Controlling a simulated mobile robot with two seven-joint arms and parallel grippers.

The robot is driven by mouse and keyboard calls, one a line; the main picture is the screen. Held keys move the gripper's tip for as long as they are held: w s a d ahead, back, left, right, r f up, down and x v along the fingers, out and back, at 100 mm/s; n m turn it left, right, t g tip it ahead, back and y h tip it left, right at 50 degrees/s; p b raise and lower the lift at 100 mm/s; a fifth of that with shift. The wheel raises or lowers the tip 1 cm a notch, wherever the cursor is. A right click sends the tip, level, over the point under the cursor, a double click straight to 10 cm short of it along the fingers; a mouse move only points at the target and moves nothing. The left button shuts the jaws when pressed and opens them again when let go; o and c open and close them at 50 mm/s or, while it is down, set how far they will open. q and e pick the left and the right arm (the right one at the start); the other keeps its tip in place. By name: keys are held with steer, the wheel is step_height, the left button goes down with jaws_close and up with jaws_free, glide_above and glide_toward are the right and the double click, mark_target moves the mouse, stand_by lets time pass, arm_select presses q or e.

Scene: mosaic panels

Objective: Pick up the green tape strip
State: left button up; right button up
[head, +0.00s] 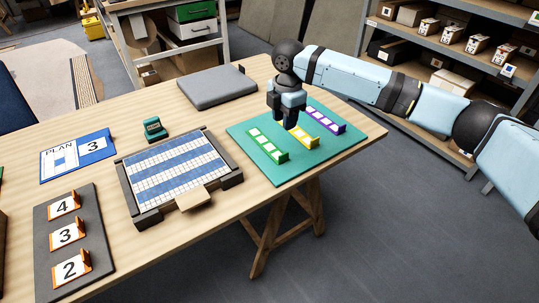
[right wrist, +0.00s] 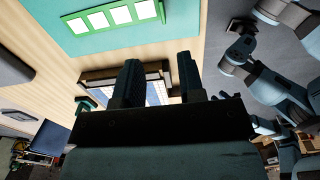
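The green tape strip (head: 265,146), with white squares and a raised green end, lies on the teal mat (head: 240,131) at the right of the table. It also shows in the right wrist view (right wrist: 118,16), at the top beyond the fingers. My right gripper (head: 286,120) is above the mat, behind the green strip and near the yellow strip (head: 303,137). In the right wrist view its two fingers (right wrist: 162,82) are apart with nothing between them. My left gripper cannot be made out in either view.
A purple strip (head: 326,121) lies right of the yellow one. Left of the mat are a framed blue-and-white mosaic panel (head: 172,175), a teal stamp-like object (head: 155,129) and a grey slab (head: 217,87). A plan card (head: 78,155) and numbered holders (head: 67,235) stand farther left.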

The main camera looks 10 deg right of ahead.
mark_target(285, 154)
steer(key=f, duration=0.4)
steer(key=f+b, duration=0.1)
steer(key=f, duration=0.3)
steer(key=f+b, duration=0.1)
steer(key=f, duration=0.4)
steer(key=shift+d, duration=0.35)
jaws_close()
